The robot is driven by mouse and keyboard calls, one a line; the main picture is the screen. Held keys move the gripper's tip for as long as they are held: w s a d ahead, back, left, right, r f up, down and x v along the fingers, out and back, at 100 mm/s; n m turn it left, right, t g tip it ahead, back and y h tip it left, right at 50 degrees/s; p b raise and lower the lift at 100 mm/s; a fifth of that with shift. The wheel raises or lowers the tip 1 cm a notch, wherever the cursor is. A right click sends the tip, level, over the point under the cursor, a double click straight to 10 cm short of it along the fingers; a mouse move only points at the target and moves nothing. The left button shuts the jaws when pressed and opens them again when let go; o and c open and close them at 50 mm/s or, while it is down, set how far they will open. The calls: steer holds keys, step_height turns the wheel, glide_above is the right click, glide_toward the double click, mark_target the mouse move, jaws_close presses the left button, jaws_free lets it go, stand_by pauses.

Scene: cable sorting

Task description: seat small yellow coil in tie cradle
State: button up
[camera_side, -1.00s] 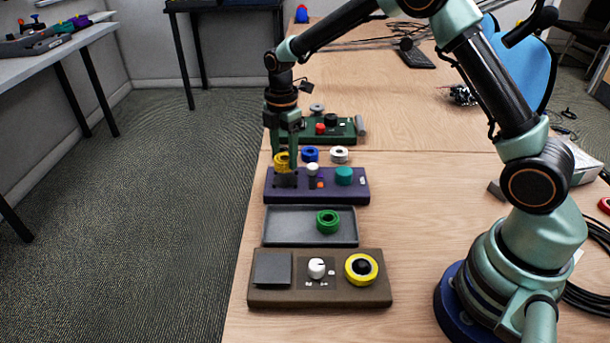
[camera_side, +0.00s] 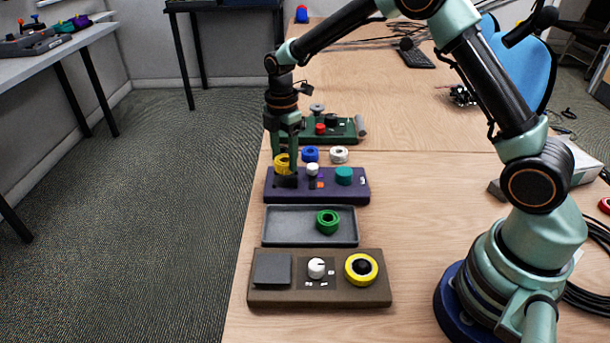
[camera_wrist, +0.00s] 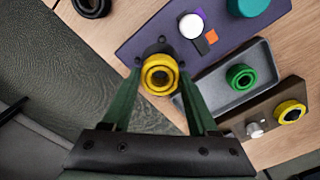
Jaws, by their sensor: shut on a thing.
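The small yellow coil (camera_side: 282,164) is between the fingers of my gripper (camera_side: 286,158), over the left end of the purple board (camera_side: 330,190). In the wrist view my gripper (camera_wrist: 160,82) is shut on the yellow coil (camera_wrist: 160,88). A dark cradle (camera_side: 285,181) sits on the board directly under the coil; in the wrist view only its dark edge shows around the coil. From the side, the coil looks at or just above the cradle; I cannot tell whether it touches.
The purple board also bears a white knob (camera_side: 313,169) and a teal cylinder (camera_side: 344,176). Blue (camera_side: 310,154) and white (camera_side: 339,155) coils lie behind. A grey tray (camera_side: 275,228) with a green coil (camera_side: 327,221) and a brown panel (camera_side: 320,296) are in front. A green board (camera_side: 342,134) stands farther back.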

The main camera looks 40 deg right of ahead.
steer(key=shift+f, duration=0.2)
steer(key=shift+f, duration=0.4)
steer(key=shift+f, duration=0.55)
stand_by(0.5)
steer(key=shift+f, duration=0.3)
steer(key=o, duration=1.5)
steer(key=shift+c, duration=0.2)
steer(key=shift+o, duration=0.5)
steer(key=shift+r, duration=0.1)
